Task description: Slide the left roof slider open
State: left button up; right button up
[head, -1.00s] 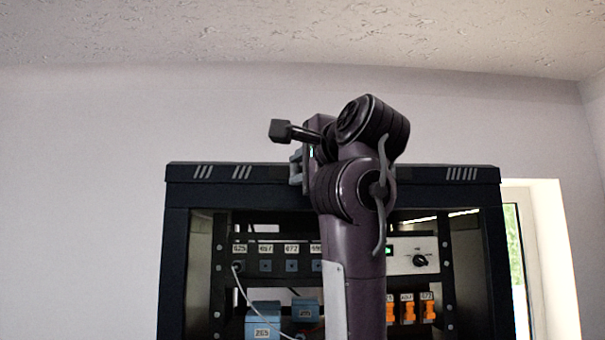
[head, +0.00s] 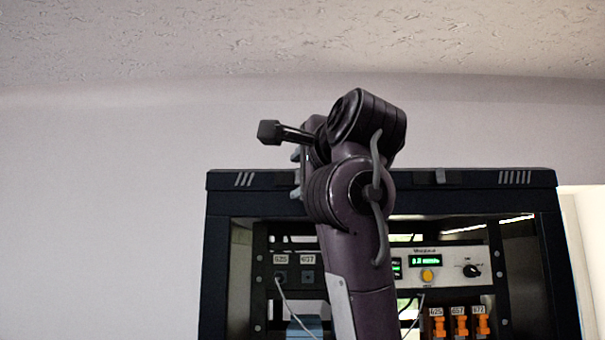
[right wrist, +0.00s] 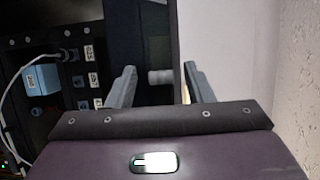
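The dark cabinet's roof bar (head: 480,180) runs across the head view. My right gripper (head: 298,173) is in front of its left part, with the fingers pointing at the cabinet. In the right wrist view the gripper (right wrist: 160,86) is open, one finger on each side of the dark bar. A short grey knob (right wrist: 160,77), likely the left slider's handle, shows between the fingers; I cannot tell whether they touch it. In the head view my right arm hides this knob. A grey block (head: 437,176) on the bar, right of the arm, looks like another slider. My left gripper is not in view.
Below the bar are labelled sockets (head: 308,277), a panel with a yellow button and black dial (head: 471,270), and orange switches (head: 460,326). A grey cable (head: 297,308) hangs at the left. The wall left of the cabinet is clear.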

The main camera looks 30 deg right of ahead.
pick_arm(q)
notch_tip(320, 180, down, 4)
jog(key=b, duration=0.4)
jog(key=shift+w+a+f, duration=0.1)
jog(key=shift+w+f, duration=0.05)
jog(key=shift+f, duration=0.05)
pick_arm(e)
jog(key=s+a, duration=0.1)
jog(key=s, duration=0.6)
jog(key=shift+s, duration=0.4)
jog(key=shift+w, duration=0.1)
